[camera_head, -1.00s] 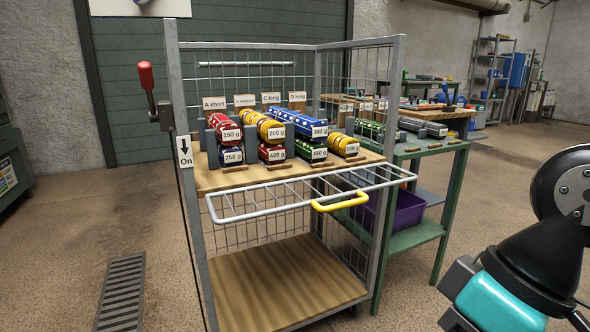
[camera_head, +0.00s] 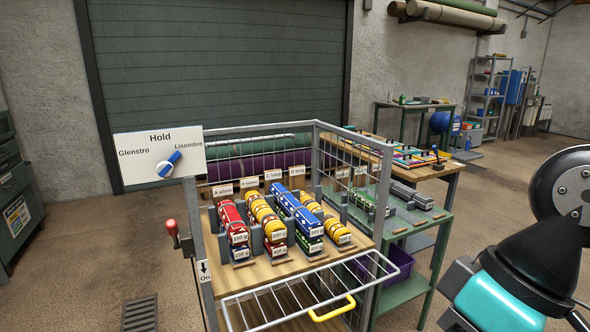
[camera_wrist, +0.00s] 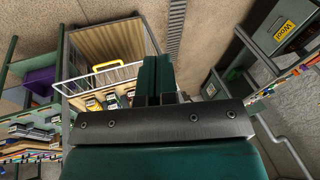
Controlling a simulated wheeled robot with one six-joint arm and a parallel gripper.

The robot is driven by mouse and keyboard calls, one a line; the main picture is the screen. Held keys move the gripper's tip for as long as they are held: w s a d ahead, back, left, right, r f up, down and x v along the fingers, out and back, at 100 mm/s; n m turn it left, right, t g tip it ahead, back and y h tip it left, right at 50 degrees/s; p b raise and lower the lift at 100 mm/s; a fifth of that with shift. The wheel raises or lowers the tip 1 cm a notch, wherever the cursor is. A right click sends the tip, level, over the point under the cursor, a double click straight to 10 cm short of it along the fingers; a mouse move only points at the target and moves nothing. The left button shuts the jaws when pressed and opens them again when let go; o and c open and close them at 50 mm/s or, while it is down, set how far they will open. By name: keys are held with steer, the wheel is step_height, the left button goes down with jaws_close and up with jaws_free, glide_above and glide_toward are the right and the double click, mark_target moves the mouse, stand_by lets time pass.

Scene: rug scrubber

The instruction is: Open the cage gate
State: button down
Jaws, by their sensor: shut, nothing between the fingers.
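The cage (camera_head: 376,215) is a grey metal frame with mesh sides and a wooden shelf. Its gate is a white wire panel (camera_head: 262,308) with a yellow handle (camera_head: 333,309), jutting out roughly flat from the front, just below the shelf edge. The gate also shows in the wrist view (camera_wrist: 75,84), with its yellow handle (camera_wrist: 106,66) left of my gripper. My gripper (camera_wrist: 157,78) is shut and empty, its two dark green fingers together, apart from the handle in the picture. In the head view my arm is at the right; the fingers are not seen there.
Labelled weighted rolls (camera_head: 268,222) stand on the cage's shelf. A red-knobbed lever (camera_head: 172,228) is at its left post, below a dial sign (camera_head: 160,157). A green table (camera_head: 425,235) stands close at the right. Floor at the left is open, with a drain grate (camera_head: 140,313).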

step_height(320, 180, up, 4)
steer(key=shift+f+p, duration=0.15)
steer(key=shift+p, duration=0.85)
steer(key=c, duration=1.1)
jaws_free()
steer(key=shift+c, duration=0.2)
steer(key=m+t+y+b, duration=0.4)
steer(key=m+t+b, duration=1.5)
steer(key=b, duration=3.9)
glide_toward(336, 311)
steer(key=shift+m+g, duration=0.3)
steer(key=shift+m, duration=0.2)
steer(key=p+x, duration=0.8)
steer(key=p, duration=0.5)
steer(key=shift+w+p, duration=0.1)
steer(key=shift+p, duration=0.2)
steer(key=shift+p+x, duration=0.7)
steer(key=shift+x, duration=0.2)
